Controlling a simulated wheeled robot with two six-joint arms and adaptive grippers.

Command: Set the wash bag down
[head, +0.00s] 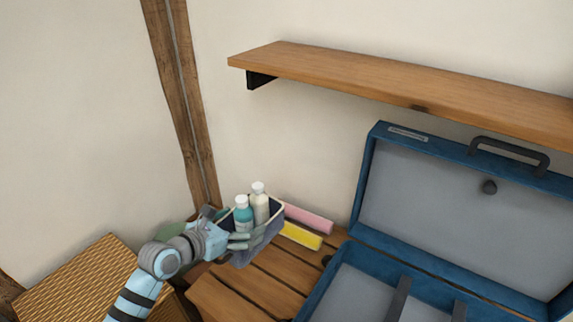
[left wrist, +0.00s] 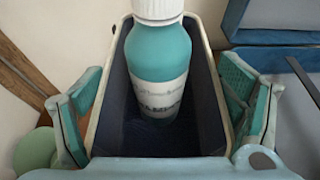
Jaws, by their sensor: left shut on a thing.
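The wash bag (head: 268,238) is a dark blue open-topped holder with a pale rim. A teal bottle (head: 243,214) with a white cap and a cream bottle (head: 260,205) stand upright in it. My left gripper (head: 243,240) is shut on the bag. In the left wrist view, its fingers lie on both sides of the bag (left wrist: 128,131), with the teal bottle (left wrist: 158,75) between them. The bag is over the left part of the slatted wooden surface (head: 232,296); I cannot tell whether its bottom touches. My right gripper is out of view.
A pink roll (head: 308,217) and a yellow roll (head: 301,235) lie just right of the bag. An open blue suitcase (head: 375,210) stands further right. A woven basket (head: 80,280) is at the left. A wooden shelf (head: 400,85) hangs above. The front slats look bare.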

